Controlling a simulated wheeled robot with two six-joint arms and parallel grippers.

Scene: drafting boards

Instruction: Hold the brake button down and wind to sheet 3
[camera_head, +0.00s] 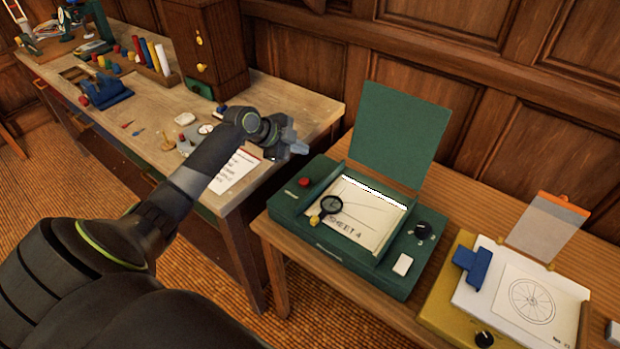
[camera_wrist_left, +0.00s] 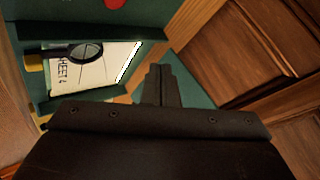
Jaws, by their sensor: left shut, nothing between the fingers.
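The green viewer box (camera_head: 318,246) stands on the wooden table with its green lid (camera_head: 395,130) raised. Its lit window shows a sheet (camera_head: 360,215) reading "SHEET 4"; the sheet also shows in the left wrist view (camera_wrist_left: 95,68). A red button (camera_head: 304,182) sits at the box's left; it is cut by the top edge of the left wrist view (camera_wrist_left: 113,3). A black knob (camera_head: 422,230) and a white button (camera_head: 402,264) are on the right side. No readable label tells which is the brake. My left gripper (camera_head: 299,147) is shut and empty, above and behind the red button, apart from it.
A yellow board (camera_head: 445,312) with a wheel drawing and a blue clip (camera_head: 472,264) stands at the right. The workbench (camera_head: 150,95) at left holds a written note (camera_head: 234,171) and small tools. A panelled wall closes the back.

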